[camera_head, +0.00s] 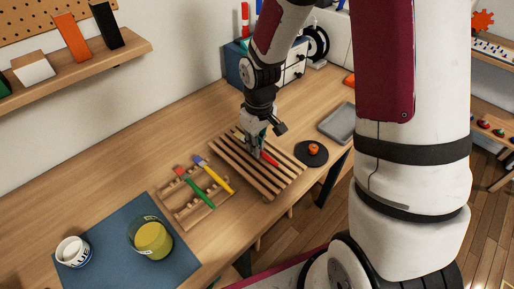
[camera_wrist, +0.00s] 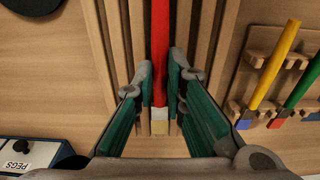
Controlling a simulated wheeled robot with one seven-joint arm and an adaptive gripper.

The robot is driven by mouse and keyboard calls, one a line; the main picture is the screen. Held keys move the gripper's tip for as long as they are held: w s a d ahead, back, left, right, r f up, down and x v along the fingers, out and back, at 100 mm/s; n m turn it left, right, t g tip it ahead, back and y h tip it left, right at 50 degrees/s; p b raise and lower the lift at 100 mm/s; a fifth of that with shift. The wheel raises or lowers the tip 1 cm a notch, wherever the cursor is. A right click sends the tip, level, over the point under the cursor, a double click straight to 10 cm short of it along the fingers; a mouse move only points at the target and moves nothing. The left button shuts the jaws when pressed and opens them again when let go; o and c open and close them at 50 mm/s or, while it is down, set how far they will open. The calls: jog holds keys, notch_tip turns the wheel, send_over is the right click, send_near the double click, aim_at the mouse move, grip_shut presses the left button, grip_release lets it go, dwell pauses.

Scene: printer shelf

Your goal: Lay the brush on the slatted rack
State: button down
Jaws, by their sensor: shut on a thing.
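The brush has a red handle (camera_head: 270,160), a pale ferrule and yellowish bristles. My gripper (camera_head: 256,152) is shut on it, over the slatted wooden rack (camera_head: 291,178). In the wrist view the red handle (camera_wrist: 160,50) runs between my fingertips (camera_wrist: 161,100), roughly in line with the rack slats (camera_wrist: 203,45). The bristle end points toward the palm side of the picture. The brush is at or just above the slats; I cannot tell whether it touches them. My fingers hide part of it in the head view.
A wooden holder (camera_head: 166,195) with a green and a yellow brush stands left of the rack. A black disc (camera_head: 322,158) with an orange item and a grey tray (camera_head: 338,122) are to the right. A yellow jar (camera_head: 152,238) and a glue pot (camera_head: 73,251) stand on a blue mat (camera_head: 110,225).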

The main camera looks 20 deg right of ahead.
jog(key=shift+f, duration=0.85)
jog(key=shift+f, duration=0.2)
jog(key=c, duration=1.6)
grip_release()
jog(key=shift+c, duration=0.2)
notch_tip(320, 180, up, 13)
jog(key=s+r+m+t, duration=0.4)
jog(key=s+r, duration=1.1)
jog(key=s, duration=0.4)
jog(key=shift+s+d+r+t, duration=0.15)
jog(key=shift+s+r+t, duration=0.15)
jog(key=shift+s+r, duration=0.1)
